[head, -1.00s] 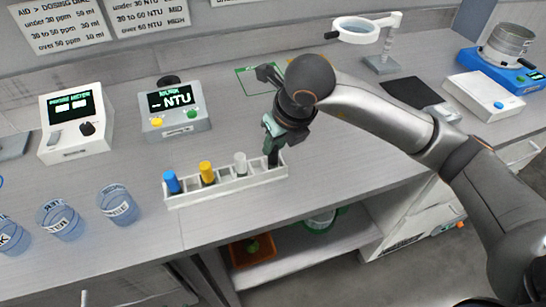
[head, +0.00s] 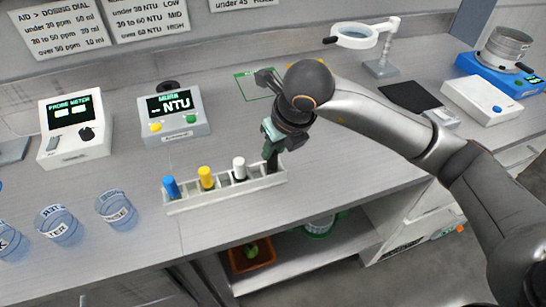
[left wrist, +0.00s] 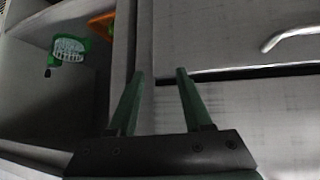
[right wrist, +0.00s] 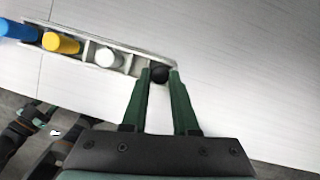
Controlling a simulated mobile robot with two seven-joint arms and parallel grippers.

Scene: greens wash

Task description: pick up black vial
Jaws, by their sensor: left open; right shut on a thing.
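The black vial (right wrist: 160,73) is in the right end of the white rack (head: 225,200), between the fingertips of my right gripper (right wrist: 160,76). In the head view my right gripper (head: 270,153) points down over that end of the rack and mostly hides the vial. My right gripper is shut on the vial, which still appears to be in its slot. The blue (head: 171,187), yellow (head: 206,177) and white (head: 239,168) vials stand in the same rack to the left. My left gripper (left wrist: 158,75) is open and empty, in front of the cabinet below the bench.
A turbidity meter (head: 174,117) and a probe meter (head: 73,127) stand behind the rack. Several labelled cups (head: 117,207) are at the left. A magnifier stand (head: 380,66), white balance (head: 482,99) and blue device (head: 497,70) are at the right. Bench right of the rack is clear.

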